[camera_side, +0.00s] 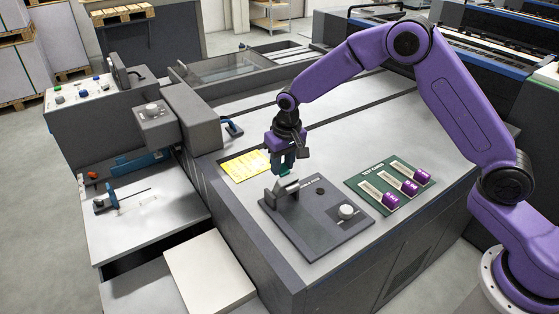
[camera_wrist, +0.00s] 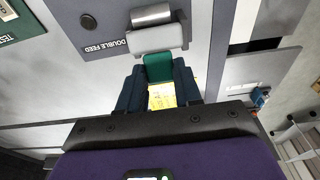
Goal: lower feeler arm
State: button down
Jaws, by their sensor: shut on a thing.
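The feeler arm is a grey lever (camera_side: 285,188) at the far left part of a dark panel (camera_side: 310,238); it looks raised from the panel. In the wrist view the grey lever (camera_wrist: 157,40) has a pale roller and a green tab (camera_wrist: 158,68) at its end. My gripper (camera_side: 284,166) is above the lever, pointing down. Its dark blue fingers are shut on the green tab, one on each side, as the wrist view shows (camera_wrist: 158,80). The panel reads "DOUBLE FEED" in the wrist view.
A yellow sheet (camera_side: 244,166) lies behind my gripper. A grey control unit (camera_side: 190,115) stands at the left.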

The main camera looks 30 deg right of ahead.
aim_at(288, 179)
jog(key=shift+s+f, duration=0.15)
jog(key=shift+s, duration=1.1)
jog(key=shift+s+f+t, duration=0.15)
jog(key=shift+s+t, duration=0.4)
jog(key=shift+t, duration=0.05)
jog(key=shift+s+f, duration=1.05)
jog(key=shift+s, duration=0.3)
jog(key=shift+s+f, duration=1)
jog(key=shift+s, duration=0.3)
jog(key=shift+s+a+f, duration=0.1)
jog(key=shift+s+f, duration=0.25)
jog(key=shift+f, duration=0.2)
jog(key=shift+s+f, duration=0.3)
jog(key=shift+f, duration=0.2)
jog(key=shift+s+f, duration=0.1)
jog(key=c, duration=0.8)
grip_release()
jog(key=shift+o, duration=0.2)
jog(key=shift+w, duration=0.25)
